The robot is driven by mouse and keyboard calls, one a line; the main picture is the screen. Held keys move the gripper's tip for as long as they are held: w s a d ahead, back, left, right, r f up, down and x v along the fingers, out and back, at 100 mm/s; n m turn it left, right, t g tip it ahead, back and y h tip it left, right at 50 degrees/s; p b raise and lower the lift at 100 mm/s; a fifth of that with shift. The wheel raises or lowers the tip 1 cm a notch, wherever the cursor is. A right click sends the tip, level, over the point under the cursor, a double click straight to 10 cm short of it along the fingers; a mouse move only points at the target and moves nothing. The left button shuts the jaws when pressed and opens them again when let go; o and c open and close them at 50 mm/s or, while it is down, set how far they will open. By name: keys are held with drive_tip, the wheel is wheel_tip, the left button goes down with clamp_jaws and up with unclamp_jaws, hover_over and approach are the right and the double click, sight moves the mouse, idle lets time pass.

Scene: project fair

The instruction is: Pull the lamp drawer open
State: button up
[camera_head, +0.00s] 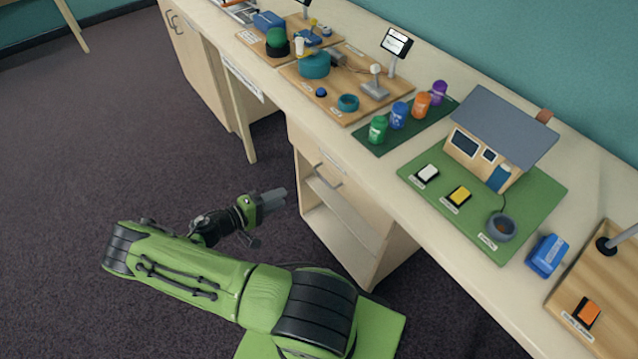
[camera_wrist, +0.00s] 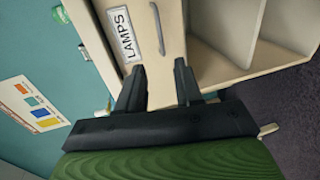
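The lamp drawer (camera_head: 312,151) is the top front of the cabinet under the counter, above an open shelf. Its front (camera_wrist: 172,50) also shows in the wrist view, with a white label reading LAMPS (camera_wrist: 124,34). The drawer looks shut, flush with the cabinet. Its dark bar handle (camera_wrist: 157,28) runs beside the label and shows in the head view too (camera_head: 328,178). My gripper (camera_head: 281,197) is in front of the cabinet, to the left of the handle and apart from it. In the wrist view its two fingers (camera_wrist: 160,78) are spread, with nothing between them.
The counter above holds a green board with a model house (camera_head: 498,140), several coloured jars (camera_head: 398,115) and a wooden board with gadgets (camera_head: 348,90). An open shelf (camera_head: 340,215) lies below the drawer. The carpet (camera_head: 120,130) left of my gripper is clear.

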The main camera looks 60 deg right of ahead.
drive_tip(key=b+x, duration=0.1)
drive_tip(key=x, duration=1.4)
drive_tip(key=shift+s+r, duration=0.15)
clamp_jaws()
idle(0.6)
